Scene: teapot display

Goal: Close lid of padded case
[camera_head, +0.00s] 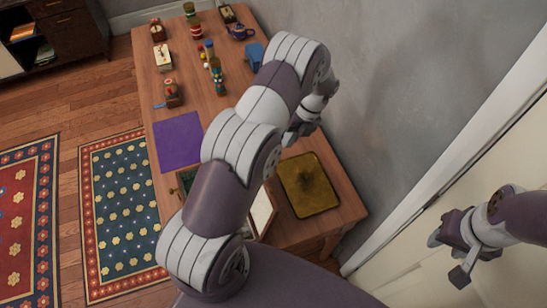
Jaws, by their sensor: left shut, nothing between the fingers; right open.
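The padded case is mostly hidden behind my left arm. A dark box edge with green inside (186,180) shows left of the arm, and a pale framed panel (261,211), which may be its raised lid, shows right of it. I cannot tell the lid's exact angle. My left gripper (291,137) is shut and empty, above the table's right side near the wall, beyond the case and apart from the panel. My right gripper (449,259) is open and empty at the far right, away from the table.
The wooden table (222,41) holds a purple mat (179,141), a yellow-brown tray (309,186), a blue box (255,55), a dark blue teapot (240,31) and several small figures and boxes at the back. A grey wall (400,90) borders the right side. Rugs lie left.

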